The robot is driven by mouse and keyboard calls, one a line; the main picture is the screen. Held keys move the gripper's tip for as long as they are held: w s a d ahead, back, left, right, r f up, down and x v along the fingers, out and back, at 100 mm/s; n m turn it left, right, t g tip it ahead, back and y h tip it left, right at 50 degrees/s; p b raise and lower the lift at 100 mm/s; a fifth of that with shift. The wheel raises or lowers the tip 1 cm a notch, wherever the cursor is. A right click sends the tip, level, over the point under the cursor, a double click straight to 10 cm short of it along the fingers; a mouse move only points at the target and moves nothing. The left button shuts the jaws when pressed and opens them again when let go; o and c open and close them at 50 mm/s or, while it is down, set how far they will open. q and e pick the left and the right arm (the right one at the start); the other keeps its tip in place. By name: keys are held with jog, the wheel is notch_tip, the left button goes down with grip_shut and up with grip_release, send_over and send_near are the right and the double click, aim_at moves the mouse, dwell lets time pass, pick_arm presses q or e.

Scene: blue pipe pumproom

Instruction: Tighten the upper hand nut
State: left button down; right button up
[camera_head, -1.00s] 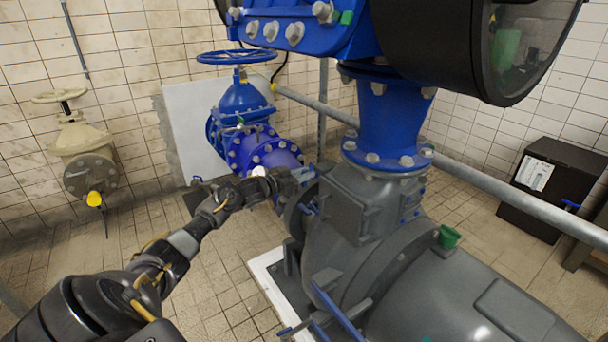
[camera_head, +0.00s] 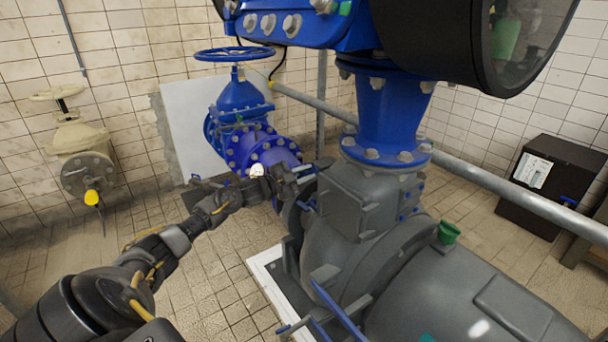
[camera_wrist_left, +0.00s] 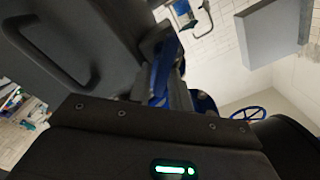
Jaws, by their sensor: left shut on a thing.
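In the head view the gripper hides most of this nut. Another blue handle shows just below the gripper (camera_head: 307,206). My right gripper is not in view.
A blue valve with a handwheel (camera_head: 235,54) stands behind the gripper. A blue vertical pipe (camera_head: 390,118) rises from the pump. A grey rail (camera_head: 480,180) crosses to the right. Tiled floor (camera_head: 215,270) lies open at the left of the pump.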

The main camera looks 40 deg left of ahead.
pick_arm(q)
jog(key=m, duration=0.1)
jog(key=m+b, duration=0.1)
jog(key=m, duration=0.1)
jog(key=shift+d+f, duration=0.15)
jog(key=shift+f, duration=0.1)
jog(key=m, duration=0.1)
jog(key=m+b, duration=0.1)
jog(key=shift+d+f+m, duration=0.1)
jog(key=shift+f+m, duration=0.15)
jog(key=shift+m, duration=0.05)
jog(key=shift+s+f+m+b, duration=0.1)
jog(key=shift+f+m+b, duration=0.1)
jog(key=shift+m+b, duration=1.2)
pick_arm(e)
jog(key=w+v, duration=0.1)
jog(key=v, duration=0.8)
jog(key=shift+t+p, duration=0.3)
jog(key=shift+p, duration=0.15)
pick_arm(q)
jog(key=shift+m, duration=0.5)
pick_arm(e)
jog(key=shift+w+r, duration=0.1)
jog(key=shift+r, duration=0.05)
pick_arm(q)
jog(key=c, duration=1.5)
grip_release()
